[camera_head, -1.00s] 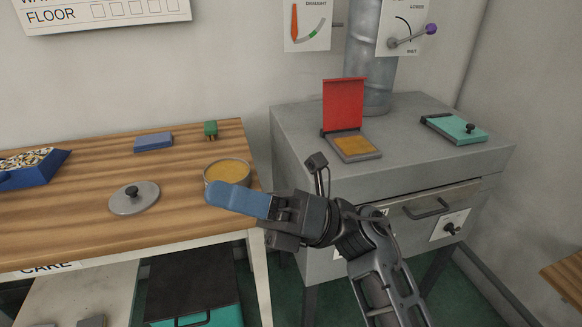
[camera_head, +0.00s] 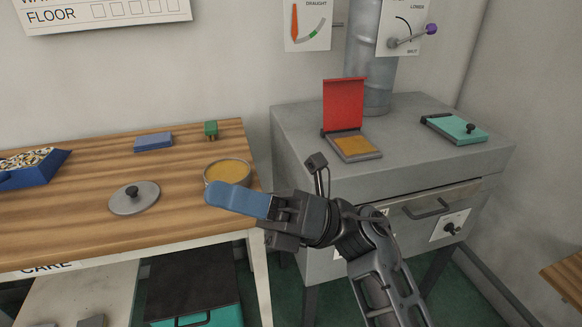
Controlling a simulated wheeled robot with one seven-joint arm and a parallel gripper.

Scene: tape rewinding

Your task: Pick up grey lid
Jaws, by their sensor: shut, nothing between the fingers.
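The grey lid (camera_head: 134,199) is a round flat disc with a dark knob on top. It lies on the wooden table, left of a round pan (camera_head: 227,172) with yellow-brown contents. My gripper (camera_head: 212,195) is shut and empty, its blue fingers pointing left. In the picture the fingertips overlap the front of the pan and are to the right of the lid, apart from it. The gripper hides part of the pan's front and the table's right corner.
A blue tray (camera_head: 32,167) of small pieces stands at far left. On the right, a grey cabinet (camera_head: 290,133) bears a red-lidded box (camera_head: 343,104) and a teal-lidded one (camera_head: 455,129).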

